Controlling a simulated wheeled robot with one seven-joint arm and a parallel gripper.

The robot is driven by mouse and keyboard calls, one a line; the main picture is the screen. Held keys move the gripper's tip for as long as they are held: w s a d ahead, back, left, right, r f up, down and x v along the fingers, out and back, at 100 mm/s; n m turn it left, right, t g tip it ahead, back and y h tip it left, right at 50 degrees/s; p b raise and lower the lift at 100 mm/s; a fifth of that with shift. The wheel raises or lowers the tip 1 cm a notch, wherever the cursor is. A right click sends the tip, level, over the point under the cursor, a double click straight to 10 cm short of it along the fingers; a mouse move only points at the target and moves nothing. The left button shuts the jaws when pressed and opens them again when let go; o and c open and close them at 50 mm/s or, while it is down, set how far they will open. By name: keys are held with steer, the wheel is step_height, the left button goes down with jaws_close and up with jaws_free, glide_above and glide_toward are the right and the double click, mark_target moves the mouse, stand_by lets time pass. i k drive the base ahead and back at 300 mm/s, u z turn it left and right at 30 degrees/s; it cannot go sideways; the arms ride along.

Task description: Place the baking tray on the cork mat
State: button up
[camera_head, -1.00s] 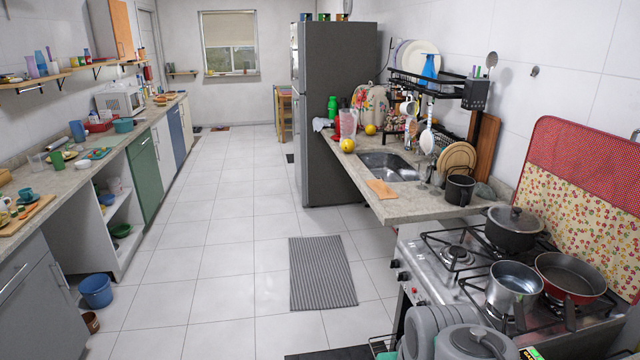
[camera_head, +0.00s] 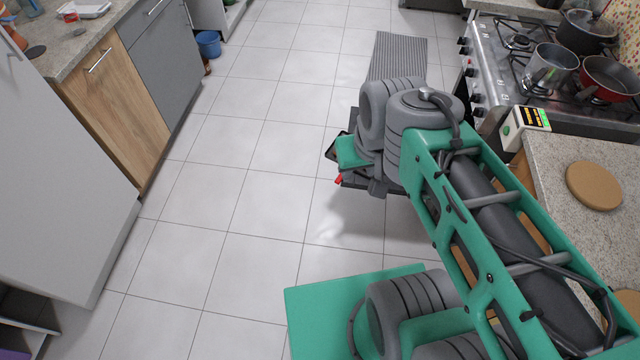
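A round tan disc that looks like the cork mat (camera_head: 594,186) lies flat on the speckled counter at the right, with nothing on it. My green and grey arm reaches in from the lower right, and its wrist is over the floor, left of the counter. My gripper (camera_head: 340,162) is largely hidden behind the wrist, so I cannot tell whether its fingers are open or shut. A dark flat shape shows around and below the wrist. I cannot tell whether it is the baking tray or part of my gripper. No baking tray is clearly identifiable elsewhere.
Another tan piece (camera_head: 629,303) shows at the right edge, partly cut off. The stove (camera_head: 510,65) carries a saucepan (camera_head: 551,68), a red frying pan (camera_head: 609,80) and a dark pot (camera_head: 588,30). Cabinets line the left. A striped rug (camera_head: 398,55) lies on the otherwise open tiled floor.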

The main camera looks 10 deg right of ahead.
mark_target(587, 181)
steer(key=u, duration=1.45)
steer(key=i, duration=2)
steer(key=z, duration=0.7)
